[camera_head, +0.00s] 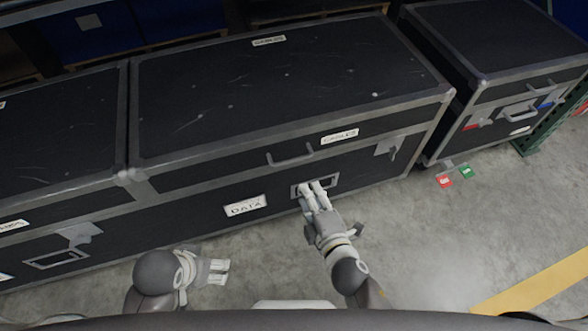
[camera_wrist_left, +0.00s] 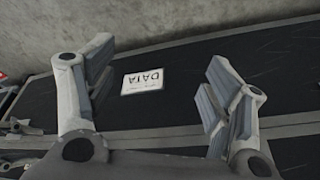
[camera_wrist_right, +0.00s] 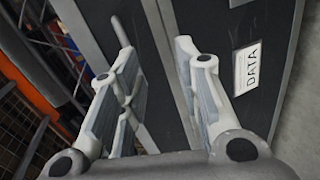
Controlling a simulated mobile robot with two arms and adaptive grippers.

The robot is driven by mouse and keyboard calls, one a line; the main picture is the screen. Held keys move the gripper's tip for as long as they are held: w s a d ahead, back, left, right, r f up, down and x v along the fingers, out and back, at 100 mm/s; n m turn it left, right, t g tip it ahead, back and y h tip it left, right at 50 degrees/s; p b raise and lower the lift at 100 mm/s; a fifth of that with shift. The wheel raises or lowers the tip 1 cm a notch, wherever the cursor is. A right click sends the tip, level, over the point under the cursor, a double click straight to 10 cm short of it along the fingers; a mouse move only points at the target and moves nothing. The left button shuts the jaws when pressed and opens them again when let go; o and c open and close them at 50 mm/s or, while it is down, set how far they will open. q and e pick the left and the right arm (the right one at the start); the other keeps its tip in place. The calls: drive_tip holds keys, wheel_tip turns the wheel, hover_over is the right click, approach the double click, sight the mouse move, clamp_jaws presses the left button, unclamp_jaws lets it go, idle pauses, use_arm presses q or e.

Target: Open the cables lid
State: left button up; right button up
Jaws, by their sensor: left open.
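The cables case is a long black case with grey metal edging. Its lid (camera_head: 290,80) is closed and carries a white label (camera_head: 340,136) on its front. A grey bar handle (camera_head: 290,155) sits on the lid's front. My right gripper (camera_head: 313,187) is at a recessed latch plate (camera_head: 329,181) below the lid seam, its fingers partly covering it. Its fingers (camera_wrist_right: 158,85) are partly apart, with nothing clearly between them; contact cannot be told. My left gripper (camera_head: 222,271) is open and empty, low in front of the case; it also shows in the left wrist view (camera_wrist_left: 155,85).
A DATA label (camera_head: 246,206) is on the case's lower front. Another black case (camera_head: 60,130) adjoins at left, and a third (camera_head: 500,45) stands at right. Red (camera_head: 445,181) and green (camera_head: 466,171) tags lie near the right case. Grey floor (camera_head: 430,240) is clear at the front right.

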sight(294, 160)
drive_tip(key=shift+n+t+y, duration=0.3)
drive_tip(key=shift+n+t, duration=0.2)
drive_tip(key=shift+n, duration=0.1)
drive_tip(key=shift+w+a+r+b, duration=0.35)
drive_tip(key=shift+w+a, duration=0.35)
drive_tip(key=shift+w, duration=1.05)
drive_tip(key=shift+w+a+r+b, duration=0.1)
drive_tip(key=shift+w+a+b, duration=0.5)
drive_tip(key=shift+w, duration=1.2)
drive_tip(key=shift+w+a+r+b, duration=0.25)
drive_tip(key=shift+w+a, duration=0.55)
drive_tip(key=shift+w, duration=0.95)
use_arm(q)
drive_tip(key=w+d+r+t, duration=0.1)
drive_tip(key=w+r+t, duration=0.2)
drive_tip(key=w, duration=0.1)
drive_tip(key=shift+w+d+r+h, duration=0.25)
drive_tip(key=shift+w+h, duration=0.1)
drive_tip(key=shift+h, duration=0.05)
use_arm(e)
drive_tip(key=shift+c, duration=0.2)
clamp_jaws()
